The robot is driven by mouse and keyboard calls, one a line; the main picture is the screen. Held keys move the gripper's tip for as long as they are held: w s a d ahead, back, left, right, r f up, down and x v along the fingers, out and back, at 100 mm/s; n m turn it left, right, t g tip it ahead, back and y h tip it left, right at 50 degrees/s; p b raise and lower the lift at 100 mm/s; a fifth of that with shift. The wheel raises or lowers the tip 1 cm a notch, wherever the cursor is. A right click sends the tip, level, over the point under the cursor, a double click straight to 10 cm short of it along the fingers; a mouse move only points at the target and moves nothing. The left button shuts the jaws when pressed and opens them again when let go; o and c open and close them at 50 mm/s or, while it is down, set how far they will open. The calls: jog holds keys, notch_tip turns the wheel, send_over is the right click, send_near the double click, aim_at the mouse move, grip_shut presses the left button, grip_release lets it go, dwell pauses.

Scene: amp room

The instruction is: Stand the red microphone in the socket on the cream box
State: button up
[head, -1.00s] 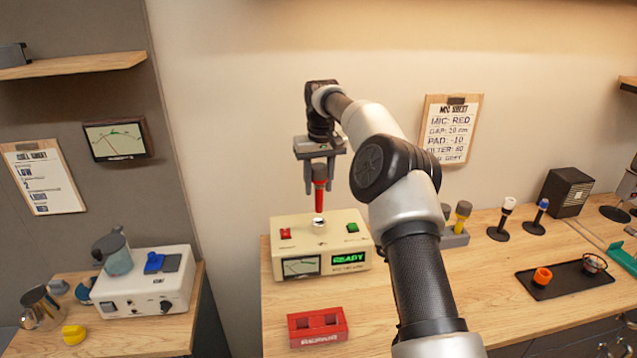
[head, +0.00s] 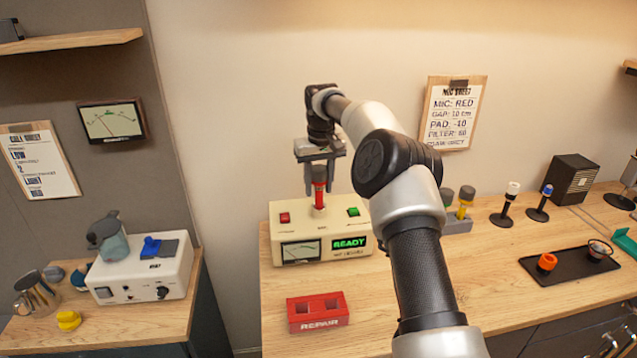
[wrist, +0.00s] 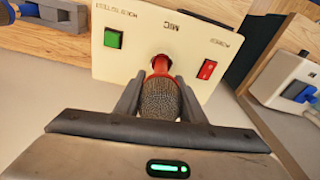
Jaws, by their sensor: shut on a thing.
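The red microphone (head: 319,192) is upright with its grey mesh head at the top, held between the fingers of my gripper (head: 318,180). My gripper points down above the cream box (head: 295,220) and is shut on the microphone's head. The microphone's lower end is at the socket on the box's top; the socket is mostly hidden by it. In the wrist view the mesh head (wrist: 160,97) is between both fingers and the red body (wrist: 160,66) runs to the box's top (wrist: 195,38). I cannot tell how deep it sits.
A red REPAIR box (head: 318,312) stands in front of the cream box. A grey holder (head: 457,223) with other microphones is to the right, with two stands beyond. A black tray (head: 570,270) is at right. Wood between these is clear.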

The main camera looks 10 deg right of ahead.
jog(key=o, duration=1.3)
jog(key=shift+s+d+r+p, duration=0.1)
jog(key=shift+s+r+p, duration=0.45)
jog(key=shift+r, duration=2.35)
jog(key=shift+s+r+p, duration=0.15)
jog(key=shift+r+p, duration=0.8)
jog(key=shift+r, duration=1.9)
jog(key=shift+s+d+r+p, duration=0.1)
jog(key=shift+s+r+p, duration=0.45)
jog(key=shift+r, duration=2.35)
jog(key=shift+w, duration=0.2)
